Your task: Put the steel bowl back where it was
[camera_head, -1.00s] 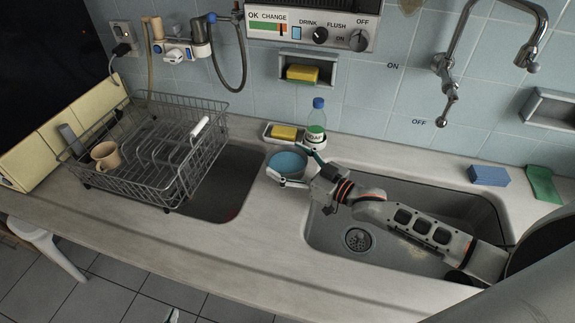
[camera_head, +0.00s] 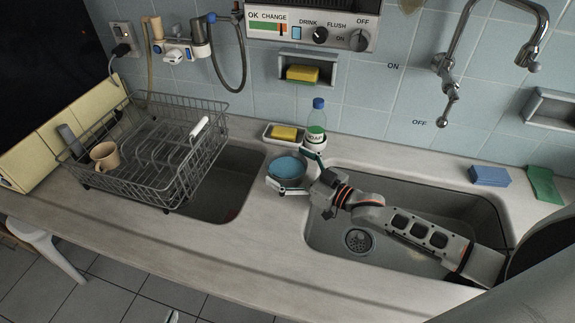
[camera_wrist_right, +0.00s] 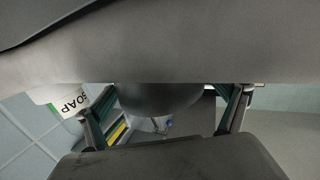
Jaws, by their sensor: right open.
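The steel bowl (camera_head: 286,168) stands on the counter strip between the two sinks, upright, its inside looking blue. Its dark rounded outside (camera_wrist_right: 160,98) shows between the fingers in the right wrist view. My right gripper (camera_head: 297,172) is open, with one finger at the bowl's back right and the other along its front. I cannot tell whether either finger touches it. Only a small tip of my left gripper (camera_head: 172,317) shows at the bottom edge, too little to tell its state.
A soap bottle (camera_head: 317,124) and a dish with a yellow sponge (camera_head: 284,133) stand close behind the bowl. A wire rack (camera_head: 150,150) with a beige mug (camera_head: 104,156) stands left. A blue sponge (camera_head: 490,176) lies right. The front counter strip is clear.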

